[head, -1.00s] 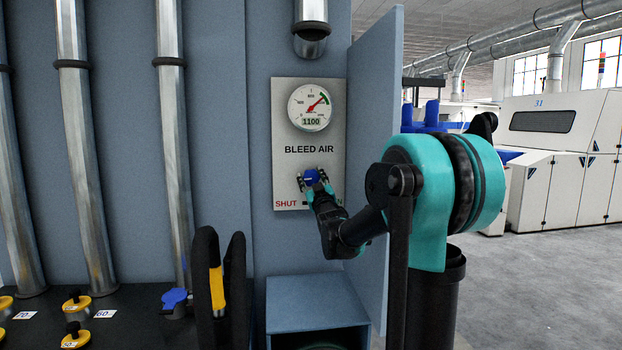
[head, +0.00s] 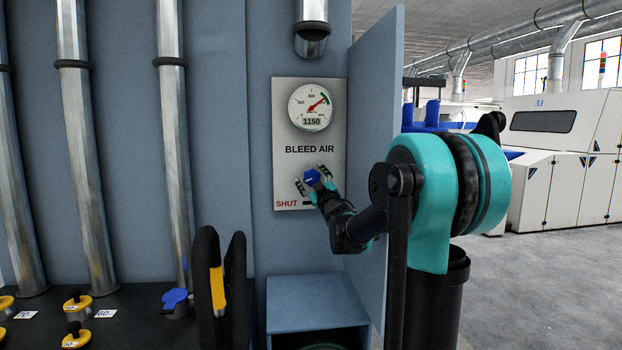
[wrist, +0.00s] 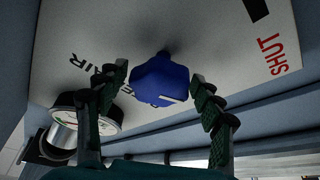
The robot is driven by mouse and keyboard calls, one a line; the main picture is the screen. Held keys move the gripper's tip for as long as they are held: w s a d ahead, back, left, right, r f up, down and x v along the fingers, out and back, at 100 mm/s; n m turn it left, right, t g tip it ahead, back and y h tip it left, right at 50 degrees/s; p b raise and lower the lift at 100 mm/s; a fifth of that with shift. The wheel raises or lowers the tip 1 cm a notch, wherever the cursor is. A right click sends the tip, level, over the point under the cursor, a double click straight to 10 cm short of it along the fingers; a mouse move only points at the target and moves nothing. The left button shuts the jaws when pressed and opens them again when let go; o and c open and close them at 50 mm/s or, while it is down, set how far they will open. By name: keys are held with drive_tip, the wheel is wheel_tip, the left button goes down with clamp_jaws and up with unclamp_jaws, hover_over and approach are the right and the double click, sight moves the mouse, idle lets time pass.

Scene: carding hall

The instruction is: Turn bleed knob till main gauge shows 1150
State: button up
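The main gauge (head: 310,106) on the bleed air panel (head: 284,167) has a red needle pointing up and right, and its digital readout shows 1150. The blue bleed knob (head: 311,177) is below the BLEED AIR label; it also shows in the wrist view (wrist: 160,81). My gripper (head: 313,180) is at the knob, with one dark ridged finger on each side. In the wrist view my gripper (wrist: 158,84) appears open, with narrow gaps between the fingers and the knob. The gauge is partly hidden behind a finger there.
A blue-grey door (head: 376,150) stands open just right of the panel, close to my arm. A blue box (head: 318,290) sits below the panel. A black ledge (head: 130,330) with yellow knobs is at lower left. Open floor (head: 550,285) lies to the right.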

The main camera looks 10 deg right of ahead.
drive_tip(key=v, duration=1.2)
drive_tip(key=shift+s+a, duration=0.1)
drive_tip(key=shift+s, duration=0.05)
